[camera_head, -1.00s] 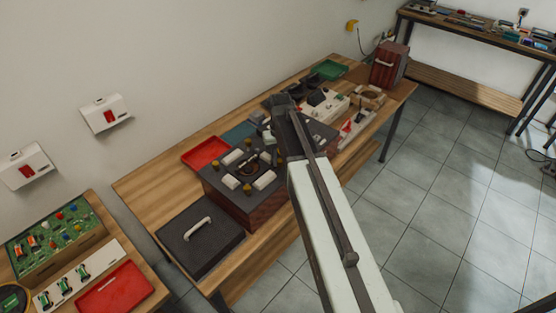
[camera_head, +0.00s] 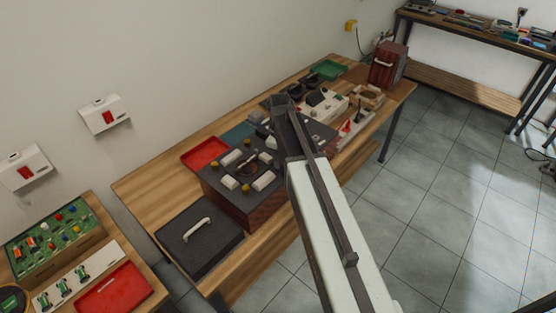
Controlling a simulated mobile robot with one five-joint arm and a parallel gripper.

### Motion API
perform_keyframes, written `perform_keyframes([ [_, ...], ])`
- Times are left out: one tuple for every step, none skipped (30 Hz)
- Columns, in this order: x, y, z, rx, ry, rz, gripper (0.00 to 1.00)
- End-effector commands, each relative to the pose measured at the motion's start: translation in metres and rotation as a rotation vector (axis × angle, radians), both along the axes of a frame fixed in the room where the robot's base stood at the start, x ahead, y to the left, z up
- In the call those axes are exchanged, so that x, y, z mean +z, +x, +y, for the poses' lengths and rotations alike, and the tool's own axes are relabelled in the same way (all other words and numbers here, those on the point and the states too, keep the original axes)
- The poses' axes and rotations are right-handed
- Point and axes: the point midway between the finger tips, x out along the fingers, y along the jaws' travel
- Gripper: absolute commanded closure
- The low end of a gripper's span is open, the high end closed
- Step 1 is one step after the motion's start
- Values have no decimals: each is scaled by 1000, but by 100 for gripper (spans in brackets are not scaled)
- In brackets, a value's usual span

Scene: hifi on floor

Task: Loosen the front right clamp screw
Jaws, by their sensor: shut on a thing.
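The clamp box (camera_head: 240,210) has a dark top and reddish-brown sides and stands on the long wooden bench. On its top are white clamp blocks (camera_head: 263,181) around a dark ring, and several small yellow knobs, such as the near one (camera_head: 246,187) and a far one (camera_head: 270,143). I cannot tell for sure which is the front right clamp screw. My gripper (camera_head: 266,124) shows only in part at the end of my arm, over the box's far right side. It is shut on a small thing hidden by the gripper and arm.
A red tray (camera_head: 204,152) lies behind the box, and a dark flat case (camera_head: 200,240) with a white handle lies left of it. White fixtures (camera_head: 325,103) and a red-brown box (camera_head: 389,64) stand further right.

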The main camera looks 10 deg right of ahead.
Motion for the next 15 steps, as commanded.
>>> perform_keyframes([
  [0, 2, 2, 20, 5, -5, 100],
  [0, 2, 2, 32, 5, -5, 100],
  [0, 2, 3, 46, 5, -5, 100],
  [0, 2, 3, 54, 5, -5, 100],
  [0, 2, 3, 63, 5, -5, 100],
  [0, 2, 3, 73, 6, -5, 100],
  [0, 2, 3, 78, 6, -5, 100],
  [0, 2, 3, 83, 6, -5, 100],
  [0, 2, 3, 89, 6, -5, 100],
  [0, 2, 3, 92, 6, -5, 100],
  [0, 1, 3, 95, 7, -4, 100],
  [0, 1, 4, 98, 7, -4, 100],
  [0, 1, 4, 99, 7, -4, 100],
  [0, 1, 4, 100, 7, -4, 100],
  [0, 1, 4, 101, 7, -4, 100],
])
